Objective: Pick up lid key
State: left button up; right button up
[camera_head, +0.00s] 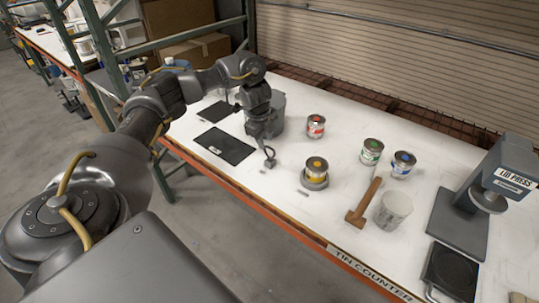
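My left gripper (269,158) hangs over the white counter (340,138), pointing down, left of an open-looking tin with an orange top (316,168). Its fingers are small and dark here, so I cannot tell whether they are open or shut, or whether they hold anything. I cannot clearly make out the lid key. A small grey piece (263,171) lies just below the gripper, and another small flat piece (303,193) lies in front of the tin; neither is clear enough to name. My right gripper is not in view.
Red (316,127), green (371,152) and blue (403,165) tins stand behind. The lid press (470,205) stands at right. Dark mats (224,146) lie left. The front edge (270,208) is orange.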

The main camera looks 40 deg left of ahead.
aim_at(267, 147)
pick_arm(q)
jog(key=f, duration=0.3)
jog(key=w+f, duration=0.1)
jog(key=f, duration=0.1)
jog(key=shift+r, duration=0.1)
jog(key=shift+s+d, duration=0.1)
jog(key=shift+c, duration=0.4)
grip_shut()
jog(key=shift+r, duration=0.1)
